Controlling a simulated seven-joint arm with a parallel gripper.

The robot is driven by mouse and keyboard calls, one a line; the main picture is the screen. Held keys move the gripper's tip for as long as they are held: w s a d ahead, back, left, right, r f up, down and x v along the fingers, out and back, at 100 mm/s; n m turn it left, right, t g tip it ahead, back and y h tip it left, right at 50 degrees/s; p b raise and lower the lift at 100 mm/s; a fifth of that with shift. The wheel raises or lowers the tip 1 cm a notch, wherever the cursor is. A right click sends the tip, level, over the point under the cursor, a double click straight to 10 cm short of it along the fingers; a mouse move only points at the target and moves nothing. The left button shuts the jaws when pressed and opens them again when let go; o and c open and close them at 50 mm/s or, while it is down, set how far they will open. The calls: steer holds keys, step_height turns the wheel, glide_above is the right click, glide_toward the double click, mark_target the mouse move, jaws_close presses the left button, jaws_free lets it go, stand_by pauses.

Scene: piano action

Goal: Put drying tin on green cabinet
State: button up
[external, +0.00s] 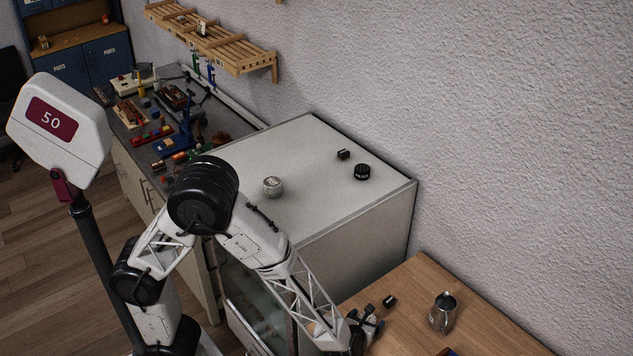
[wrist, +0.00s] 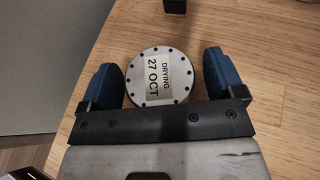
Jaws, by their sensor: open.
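The drying tin (wrist: 158,77) is a round metal tin with dark dots around its rim and a label reading "DRYING 27 OCT". It rests on the wooden table in the wrist view. My gripper (wrist: 161,76) is open, with one blue finger pad on each side of the tin and small gaps beside it. In the external view my gripper (external: 367,322) is low at the table's left edge, and the tin is hidden or not clear there. A pale cabinet (external: 325,137) with a greenish front stands left of the table; its top looks light grey, not clearly green.
On the cabinet top are a silver tin (external: 273,187), a black round knob (external: 362,172) and a small dark block (external: 343,154). The wooden table (external: 480,325) holds a metal jug (external: 442,312) and a small black piece (external: 389,301). A cluttered workbench (external: 222,118) lies behind.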

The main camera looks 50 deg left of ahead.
steer(key=shift+r, duration=0.15)
steer(key=shift+v, duration=6)
steer(key=shift+w, duration=0.15)
